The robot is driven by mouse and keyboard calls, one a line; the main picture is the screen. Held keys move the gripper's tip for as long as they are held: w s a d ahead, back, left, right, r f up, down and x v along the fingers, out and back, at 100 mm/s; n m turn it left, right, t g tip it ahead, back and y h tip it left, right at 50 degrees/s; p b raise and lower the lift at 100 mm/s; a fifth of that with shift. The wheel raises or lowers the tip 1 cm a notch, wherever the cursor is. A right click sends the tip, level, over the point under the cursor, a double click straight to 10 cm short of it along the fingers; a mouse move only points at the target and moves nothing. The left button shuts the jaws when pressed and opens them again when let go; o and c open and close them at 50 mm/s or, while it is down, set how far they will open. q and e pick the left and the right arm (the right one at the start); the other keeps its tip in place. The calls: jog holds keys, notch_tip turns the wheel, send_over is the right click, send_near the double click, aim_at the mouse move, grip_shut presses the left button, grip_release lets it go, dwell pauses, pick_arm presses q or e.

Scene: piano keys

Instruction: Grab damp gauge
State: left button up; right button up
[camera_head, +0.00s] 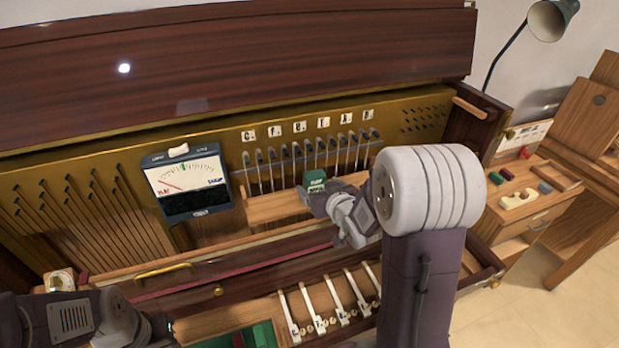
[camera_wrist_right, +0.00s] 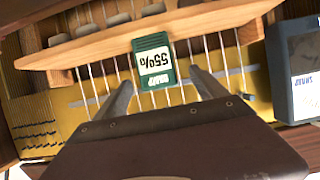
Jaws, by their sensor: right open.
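The damp gauge is a small green block (camera_head: 314,181) on the wooden ledge in front of the row of hammers. In the right wrist view the damp gauge (camera_wrist_right: 153,62) appears upside down, with a white label reading 55%. My right gripper (camera_wrist_right: 164,86) is open, its two fingers apart on either side of the gauge's near end, with gaps to it. In the head view my right gripper (camera_head: 318,203) is just in front of the gauge and partly hides it. My left gripper (camera_head: 158,328) is low at the left, its fingers too unclear to judge.
A dark dial meter (camera_head: 187,185) reading flat and sharp stands left of the ledge (camera_head: 275,207); its edge also shows in the right wrist view (camera_wrist_right: 296,70). Strings and pins surround the ledge. White keys (camera_head: 318,308) lie below. A side table (camera_head: 530,185) stands at the right.

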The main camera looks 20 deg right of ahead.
aim_at(315, 184)
jog(key=shift+w+f, duration=0.1)
jog(key=shift+w, duration=0.1)
jog(key=x, duration=0.3)
jog(key=shift+w, duration=0.2)
jog(key=x, duration=0.2)
jog(key=p+x, duration=0.1)
jog(key=x, duration=0.1)
jog(key=shift+w+d, duration=0.25)
jog(key=shift+w, duration=0.2)
jog(key=c, duration=1.6)
pick_arm(q)
jog(key=shift+s+r, duration=0.3)
jog(key=shift+r, duration=0.35)
pick_arm(e)
jog(key=shift+o, duration=0.2)
